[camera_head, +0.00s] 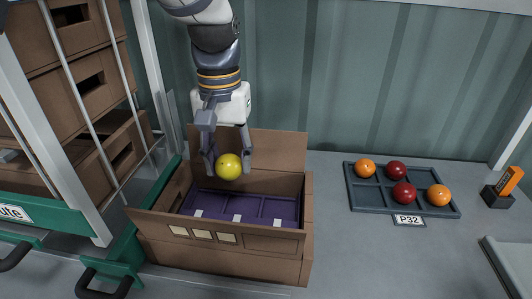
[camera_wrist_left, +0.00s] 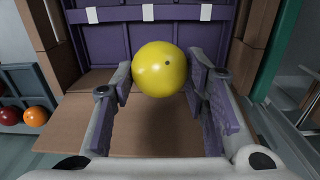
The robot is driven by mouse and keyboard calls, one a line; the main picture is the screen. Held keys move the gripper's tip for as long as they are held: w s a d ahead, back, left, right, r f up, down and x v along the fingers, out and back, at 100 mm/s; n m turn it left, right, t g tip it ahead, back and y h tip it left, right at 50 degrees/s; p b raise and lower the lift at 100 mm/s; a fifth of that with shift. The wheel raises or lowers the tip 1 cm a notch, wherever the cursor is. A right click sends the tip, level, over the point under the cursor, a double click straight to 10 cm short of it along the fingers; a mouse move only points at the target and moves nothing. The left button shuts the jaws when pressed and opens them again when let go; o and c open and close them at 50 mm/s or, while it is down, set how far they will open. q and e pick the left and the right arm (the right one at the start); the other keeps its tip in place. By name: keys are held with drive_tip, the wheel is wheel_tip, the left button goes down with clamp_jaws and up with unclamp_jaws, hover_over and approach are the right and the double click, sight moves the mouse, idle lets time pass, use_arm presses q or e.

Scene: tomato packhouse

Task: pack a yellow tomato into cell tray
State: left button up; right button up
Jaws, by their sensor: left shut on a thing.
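A yellow tomato (camera_head: 229,167) is held between the fingers of my left gripper (camera_head: 228,164), above the open cardboard box (camera_head: 220,258). In the left wrist view the yellow tomato (camera_wrist_left: 160,69) sits between the two finger pads of the gripper (camera_wrist_left: 163,80). A purple cell tray (camera_head: 262,208) lies inside the box. The tray (camera_wrist_left: 205,32) also shows beyond the tomato in the left wrist view. The cells that I can see look empty; the front part of the tray is partly hidden by the box's front flap. My right gripper is not in view.
A dark tray (camera_head: 354,196) with two orange and two red tomatoes lies to the right, behind a "P32" label (camera_head: 408,220). An orange-and-black device (camera_head: 502,187) stands farther right. A rack of cardboard boxes with a green frame (camera_head: 60,212) is at the left. The grey table between box and dark tray is clear.

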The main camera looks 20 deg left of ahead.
use_arm(q)
drive_tip(key=shift+s+a+f, duration=0.2)
drive_tip(key=shift+a+f, duration=0.8)
drive_tip(key=shift+f, duration=0.3)
drive_tip(key=shift+s+a+f, duration=0.15)
drive_tip(key=shift+a+f, duration=0.85)
drive_tip(key=shift+f, duration=0.35)
drive_tip(key=shift+s+a+f, duration=0.2)
drive_tip(key=shift+a+f, duration=0.8)
drive_tip(key=shift+f, duration=0.3)
drive_tip(key=shift+r, duration=0.1)
drive_tip(key=o, duration=0.9)
drive_tip(key=c, duration=0.4)
